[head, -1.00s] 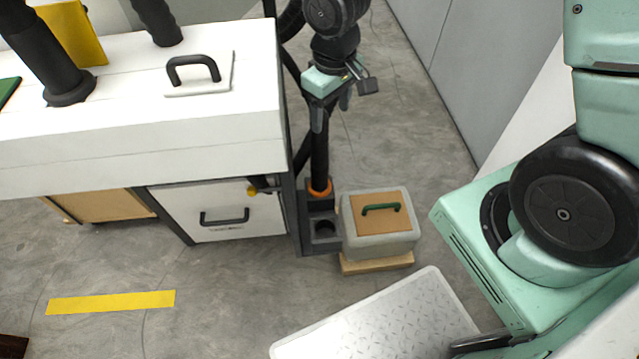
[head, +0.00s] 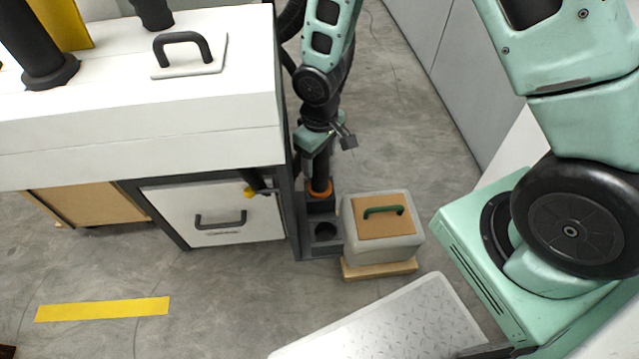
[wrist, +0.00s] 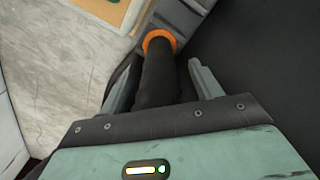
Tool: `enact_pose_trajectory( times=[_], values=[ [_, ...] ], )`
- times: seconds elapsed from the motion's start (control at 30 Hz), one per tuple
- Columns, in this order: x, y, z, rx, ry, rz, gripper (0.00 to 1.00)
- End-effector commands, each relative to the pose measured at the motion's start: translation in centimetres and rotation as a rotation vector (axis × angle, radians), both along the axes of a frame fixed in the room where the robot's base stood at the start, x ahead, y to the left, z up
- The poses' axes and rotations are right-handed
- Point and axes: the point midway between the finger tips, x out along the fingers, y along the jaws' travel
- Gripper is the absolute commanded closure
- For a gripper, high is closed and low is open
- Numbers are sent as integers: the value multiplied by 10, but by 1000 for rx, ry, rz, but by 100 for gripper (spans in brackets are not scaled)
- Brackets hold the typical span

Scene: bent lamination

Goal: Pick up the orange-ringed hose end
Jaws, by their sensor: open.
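The black hose end with its orange ring (head: 320,188) stands upright in a dark holder (head: 322,240) beside the white bench. In the wrist view the orange ring (wrist: 159,40) shows beyond the fingertips, at the far end of the black hose (wrist: 160,80). My gripper (wrist: 160,82) is open, with one finger on each side of the hose. I cannot tell whether either finger touches it. In the head view my gripper (head: 317,165) is just above the ring, around the hose, its fingers partly hard to make out.
A grey box (head: 382,238) with a green handle stands on a wooden base right of the holder. The white bench (head: 140,140) is close on the left. A metal-topped platform (head: 400,325) lies in front. Open floor (head: 220,300) is at lower left.

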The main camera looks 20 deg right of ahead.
Motion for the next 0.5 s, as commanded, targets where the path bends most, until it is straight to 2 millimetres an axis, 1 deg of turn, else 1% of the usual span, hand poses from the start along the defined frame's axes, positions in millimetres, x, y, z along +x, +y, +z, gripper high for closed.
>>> enact_pose_trajectory(
  times=[0.17, 0.4, 0.5],
  values=[
    [0, 0, -12, -1, 2, 0, 36],
    [0, 0, -48, -1, 3, 1, 36],
    [1, 0, -54, -1, 0, 1, 36]
  ],
)
